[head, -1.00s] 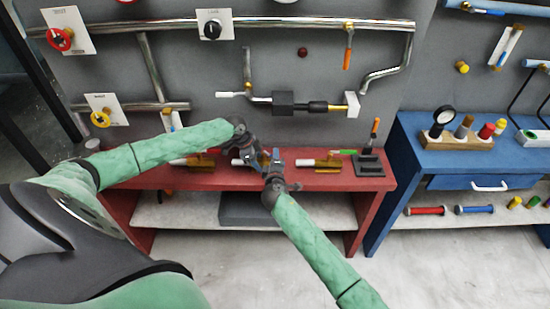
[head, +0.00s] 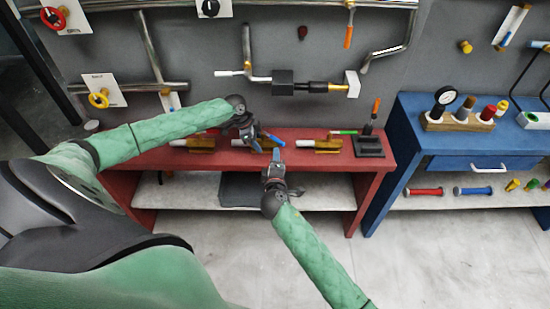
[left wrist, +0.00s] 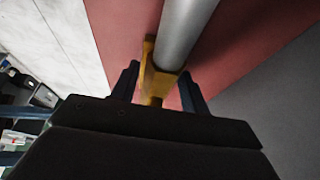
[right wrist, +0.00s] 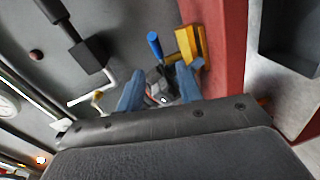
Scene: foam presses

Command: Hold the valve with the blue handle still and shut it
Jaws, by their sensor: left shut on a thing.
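The valve's blue handle (head: 273,139) shows above the red table; in the right wrist view (right wrist: 155,45) it is a blue bar at upper middle. My left gripper (head: 247,136) is shut on the valve. In the left wrist view its dark fingers (left wrist: 158,88) flank the grey pipe (left wrist: 186,30) and yellow holder (left wrist: 152,72); the contact is partly hidden. My right gripper (head: 276,158) is open and empty near the table's front edge, in front of the handle. In the right wrist view its fingers (right wrist: 160,88) are spread, with the handle beyond them, apart.
The red table (head: 220,158) also bears yellow holders with white-ended pipes (head: 200,142) to the left and right (head: 327,146), and a black stand (head: 368,146). Pipes and a black block (head: 283,83) are on the grey wall behind. A blue bench (head: 415,145) stands right.

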